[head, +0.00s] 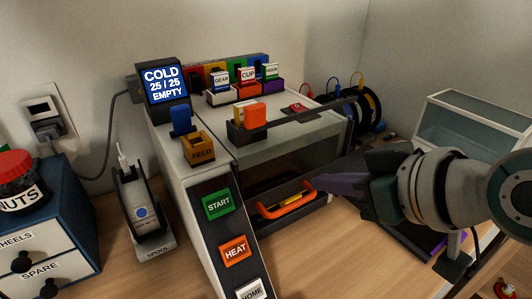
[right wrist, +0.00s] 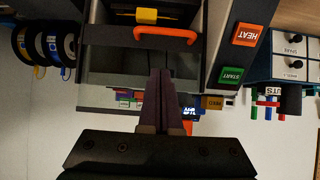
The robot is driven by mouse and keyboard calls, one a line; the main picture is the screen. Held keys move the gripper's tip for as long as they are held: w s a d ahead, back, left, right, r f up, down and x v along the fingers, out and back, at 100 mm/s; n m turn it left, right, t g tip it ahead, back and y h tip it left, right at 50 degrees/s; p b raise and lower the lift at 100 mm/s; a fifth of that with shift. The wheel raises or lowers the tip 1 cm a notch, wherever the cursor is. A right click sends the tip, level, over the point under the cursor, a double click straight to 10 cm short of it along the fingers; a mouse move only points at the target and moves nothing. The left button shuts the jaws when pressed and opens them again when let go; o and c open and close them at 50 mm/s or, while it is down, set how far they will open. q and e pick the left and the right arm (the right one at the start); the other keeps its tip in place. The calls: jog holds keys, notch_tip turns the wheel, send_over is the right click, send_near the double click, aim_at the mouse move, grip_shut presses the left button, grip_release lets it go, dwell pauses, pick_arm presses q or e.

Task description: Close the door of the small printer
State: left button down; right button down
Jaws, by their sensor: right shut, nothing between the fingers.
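The small printer (head: 180,180) stands on the table, with a screen (head: 164,84) reading COLD 25/25 EMPTY. An orange bar handle (head: 285,203) sits low at its front, to the right of the button panel, with a yellow piece just behind it. Above the handle is a dark front area (head: 300,158); I cannot tell how far the door is open. My right gripper (head: 322,186) is shut and empty, its tips just right of the handle. In the right wrist view its fingers (right wrist: 160,75) point at the printer front, apart from the orange handle (right wrist: 167,33). My left gripper is out of view.
START (head: 219,204), HEAT (head: 235,249) and HOME buttons line the sloping panel. A spool holder (head: 142,205) and a blue drawer unit (head: 50,215) stand at the left. Dark spools (head: 370,110) and a glass-sided box (head: 470,125) are at the right. Small labelled bins stand on top.

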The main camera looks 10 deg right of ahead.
jog(key=w+a+f+b, duration=0.1)
jog(key=w+f, duration=0.2)
jog(key=f, duration=0.3)
jog(key=shift+w+a, duration=0.2)
jog(key=shift+w, duration=0.15)
jog(key=shift+f, duration=0.15)
notch_tip(320, 180, down, 8)
jog(key=b, duration=0.6)
jog(key=shift+b, duration=0.3)
jog(key=shift+s+d+f, duration=0.1)
jog(key=shift+s+f, duration=0.05)
jog(key=shift+s, duration=0.05)
